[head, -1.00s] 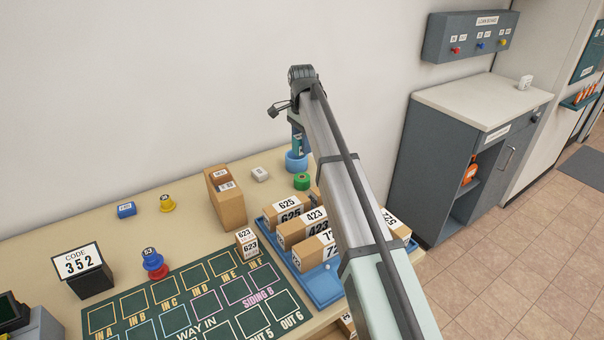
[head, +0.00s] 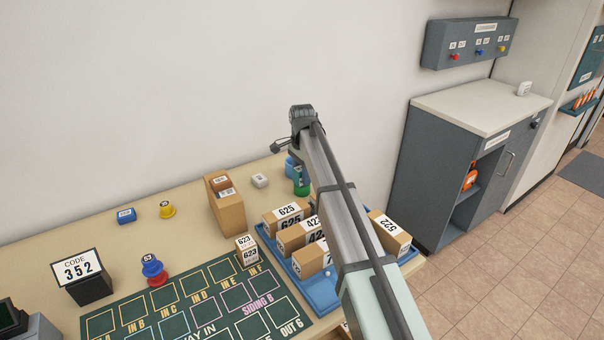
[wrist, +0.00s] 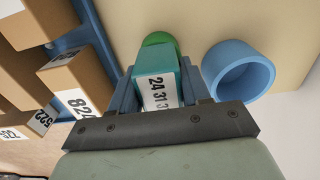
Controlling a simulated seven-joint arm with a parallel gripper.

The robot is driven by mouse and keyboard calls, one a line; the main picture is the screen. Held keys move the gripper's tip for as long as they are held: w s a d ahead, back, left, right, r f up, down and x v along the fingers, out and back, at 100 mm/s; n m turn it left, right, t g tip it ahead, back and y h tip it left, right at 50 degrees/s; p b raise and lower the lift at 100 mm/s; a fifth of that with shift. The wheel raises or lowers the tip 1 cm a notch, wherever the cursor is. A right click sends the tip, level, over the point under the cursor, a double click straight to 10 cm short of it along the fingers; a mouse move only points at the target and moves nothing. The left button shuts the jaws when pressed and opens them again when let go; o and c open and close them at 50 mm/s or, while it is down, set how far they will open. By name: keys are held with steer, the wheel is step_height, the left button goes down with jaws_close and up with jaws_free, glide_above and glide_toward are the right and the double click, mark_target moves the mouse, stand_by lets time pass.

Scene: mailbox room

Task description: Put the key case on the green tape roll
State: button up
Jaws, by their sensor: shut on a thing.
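The key case is a teal block with a white number label (wrist: 158,82), held between the jaws of my gripper (wrist: 160,76) in the wrist view. The green tape roll (head: 302,190) stands on the counter by the wall in the head view. In the wrist view the green roll (wrist: 160,39) shows just beyond the key case's end, partly hidden by it. Whether the case touches the roll cannot be told. My gripper is at the green roll in the head view, mostly hidden by my arm.
A blue roll (wrist: 240,72) stands close beside the green one. A blue tray (head: 320,292) with several numbered boxes lies nearby. A small white block (head: 259,180) and a tall brown box (head: 227,206) are to the left.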

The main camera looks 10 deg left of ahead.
steer(key=shift+f, duration=0.1)
steer(key=o, duration=1.1)
step_height(320, 180, up, 12)
stand_by(0.4)
